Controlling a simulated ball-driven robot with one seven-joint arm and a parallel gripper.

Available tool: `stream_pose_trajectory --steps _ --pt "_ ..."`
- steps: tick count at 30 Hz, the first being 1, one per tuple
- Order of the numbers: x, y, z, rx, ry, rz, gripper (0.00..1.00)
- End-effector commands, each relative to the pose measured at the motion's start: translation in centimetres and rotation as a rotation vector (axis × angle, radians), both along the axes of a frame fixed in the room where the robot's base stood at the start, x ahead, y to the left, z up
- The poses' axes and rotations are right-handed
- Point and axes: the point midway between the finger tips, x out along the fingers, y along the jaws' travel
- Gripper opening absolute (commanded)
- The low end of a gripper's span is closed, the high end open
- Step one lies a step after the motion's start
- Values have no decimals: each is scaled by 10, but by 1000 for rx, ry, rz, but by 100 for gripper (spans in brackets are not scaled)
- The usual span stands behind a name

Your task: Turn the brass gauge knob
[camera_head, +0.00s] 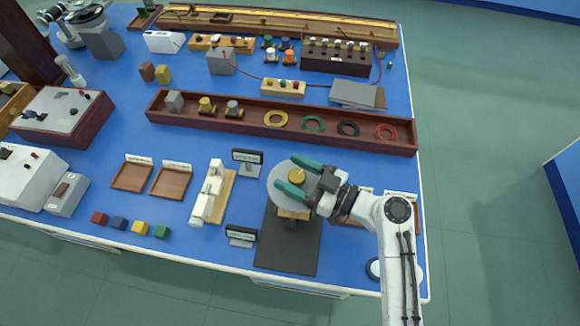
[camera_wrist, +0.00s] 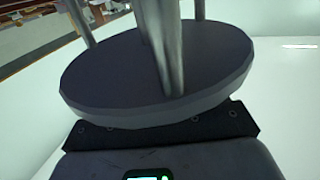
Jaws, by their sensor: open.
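The brass knob (camera_head: 297,175) is a small round yellow cap on the face of a pale grey round gauge (camera_head: 279,187), which is on a dark stand with a black base plate (camera_head: 287,253). My gripper (camera_head: 286,172) reaches in from the right in the head view. Its two green fingers are open, one on each side of the knob in the picture. I cannot tell whether they touch it or are still above it. In the wrist view a dark grey disc and metal posts fill the middle; I cannot pick out the knob there.
A cream device on a wooden base (camera_head: 212,195) stands left of the gauge. Small labelled signs (camera_head: 247,157) stand close by. A long wooden tray (camera_head: 335,138) with coloured rings lies behind. Colored cubes (camera_head: 140,227) sit near the front edge. Blue table shows between the things.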

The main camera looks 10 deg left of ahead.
Motion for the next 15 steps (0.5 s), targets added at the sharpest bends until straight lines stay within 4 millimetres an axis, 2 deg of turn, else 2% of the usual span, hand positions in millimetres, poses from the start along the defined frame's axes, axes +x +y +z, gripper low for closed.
stream_pose_trajectory --steps 4,13,15 --pt "3 9 0 -1 0 1 67" --pt "4 11 -1 -1 0 0 67" --pt "4 11 -1 -1 0 0 62"
